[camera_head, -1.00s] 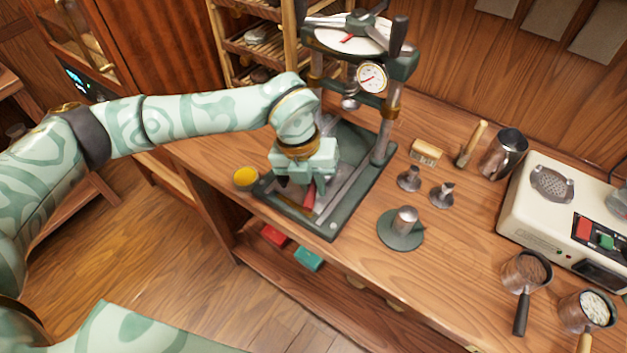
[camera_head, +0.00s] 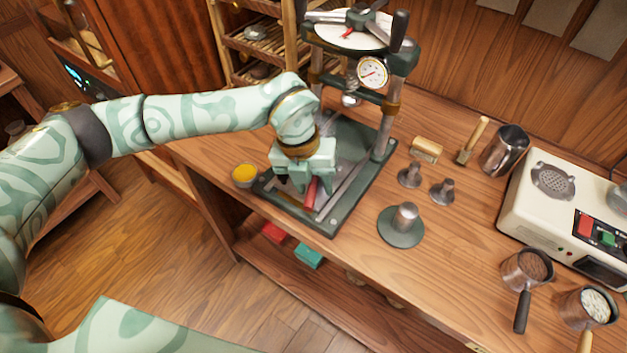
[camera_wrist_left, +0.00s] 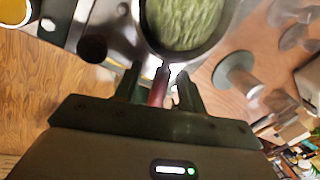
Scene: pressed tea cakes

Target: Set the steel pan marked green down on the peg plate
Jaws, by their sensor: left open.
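My left gripper (camera_head: 306,190) is open, low over the front of the dark green press base (camera_head: 340,215). In the left wrist view its fingers (camera_wrist_left: 160,92) stand on either side of a red handle (camera_wrist_left: 158,88); contact is not clear. Just beyond it is a round steel pan (camera_wrist_left: 143,20) holding green leaves. In the head view this pan is hidden behind my gripper, and I see no green mark on it. The peg plate (camera_head: 386,238), a dark green disc with an upright steel peg, stands bare right of the press. My right gripper is not in view.
Two small steel pieces (camera_head: 410,175) (camera_head: 442,191) stand behind the peg plate. Two filled pans (camera_head: 527,266) (camera_head: 585,306) and a cream machine (camera_head: 540,205) are at the right. A yellow-topped cup (camera_head: 244,174) is left of the press. The press posts (camera_head: 386,130) rise behind my gripper.

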